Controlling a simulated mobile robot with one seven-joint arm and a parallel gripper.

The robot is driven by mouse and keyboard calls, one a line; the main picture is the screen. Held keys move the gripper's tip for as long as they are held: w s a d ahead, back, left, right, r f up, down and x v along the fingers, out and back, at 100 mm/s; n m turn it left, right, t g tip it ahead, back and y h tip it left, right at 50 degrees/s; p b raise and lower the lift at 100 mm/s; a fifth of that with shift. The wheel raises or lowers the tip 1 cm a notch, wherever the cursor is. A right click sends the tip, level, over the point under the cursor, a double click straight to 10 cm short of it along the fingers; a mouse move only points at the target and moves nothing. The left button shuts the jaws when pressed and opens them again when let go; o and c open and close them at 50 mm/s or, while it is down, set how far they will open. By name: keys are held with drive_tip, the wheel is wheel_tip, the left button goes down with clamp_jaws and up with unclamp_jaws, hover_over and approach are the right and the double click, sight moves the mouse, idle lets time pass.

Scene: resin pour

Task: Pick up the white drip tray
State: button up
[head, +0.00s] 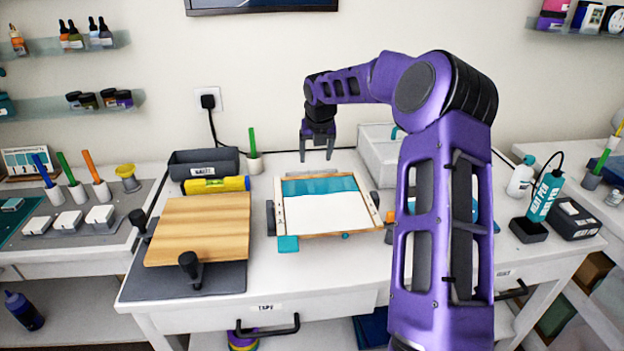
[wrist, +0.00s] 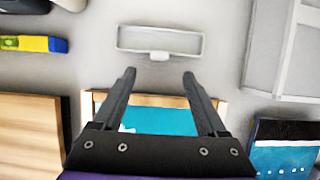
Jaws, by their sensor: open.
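The white drip tray (wrist: 122,38) shows in the wrist view as a shallow, pale rectangle with a small tab at the middle of its near side. It lies on the table, and I see it only faintly in the head view, behind the fingers. My gripper (head: 316,157) points down, open and empty, above the back of the table. In the wrist view my gripper's fingertips (wrist: 159,75) stand apart, just short of the tray's tab in the picture. They look clear of the tray; their height above it is hard to judge.
A wooden frame with a teal and white panel (head: 320,212) lies in front of the tray. A larger white basin (head: 375,160) stands to the right. To the left are a wooden board (head: 200,230), a yellow level (head: 217,185) and a dark bin (head: 203,162).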

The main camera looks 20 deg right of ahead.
sight(313, 169)
drive_tip(key=x, duration=0.4)
drive_tip(key=w+x, duration=0.1)
drive_tip(key=x, duration=0.3)
drive_tip(key=shift+f, duration=0.1)
drive_tip(key=shift+c, duration=0.3)
clamp_jaws()
